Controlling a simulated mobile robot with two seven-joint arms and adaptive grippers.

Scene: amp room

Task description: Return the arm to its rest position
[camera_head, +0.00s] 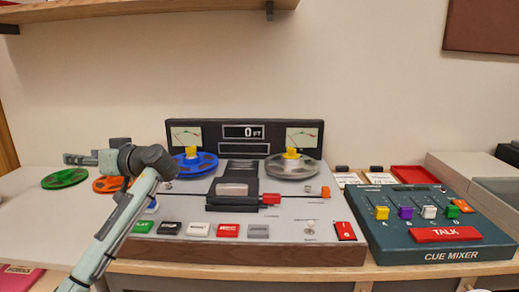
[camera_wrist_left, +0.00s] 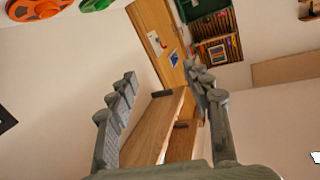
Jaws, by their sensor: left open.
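My left arm (camera_head: 118,222) comes in from the lower left of the head view. Its gripper (camera_head: 75,159) points left, above the left end of the counter, near the green reel (camera_head: 65,179) and the orange reel (camera_head: 110,184). In the left wrist view the gripper (camera_wrist_left: 163,85) has its two fingers wide apart with nothing between them. That view looks past the fingers to a wooden shelf (camera_wrist_left: 152,130) and the room beyond. My right gripper is not in view.
A tape machine (camera_head: 250,245) with a blue reel (camera_head: 195,163) and a grey reel (camera_head: 292,166) stands at the centre, close to my arm. A cue mixer (camera_head: 440,238) is to its right. A wall shelf (camera_head: 160,9) hangs above. The counter's left end (camera_head: 30,225) has free room.

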